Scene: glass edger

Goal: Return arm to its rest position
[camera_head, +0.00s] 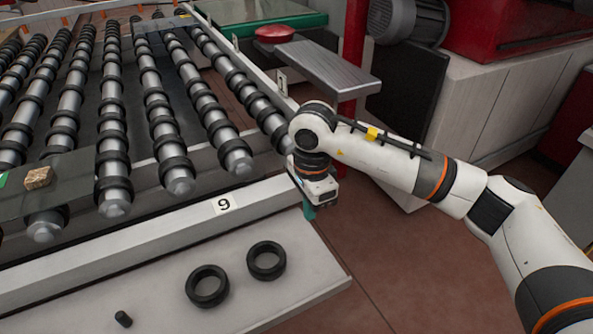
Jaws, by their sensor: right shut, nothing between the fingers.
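My right arm comes in from the lower right and bends down at its wrist. My right gripper (309,211) points downward just past the right end of the white rail, beside the corner of the conveyor. Its fingers are shut and hold nothing; they are small and partly hidden under the wrist. My left arm and left gripper are not in view.
The roller conveyor (113,118) with black rings fills the left. A grey shelf (150,290) in front bears two black rings (207,286) (266,261) and a small black cylinder (123,319). Brown floor lies below my arm.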

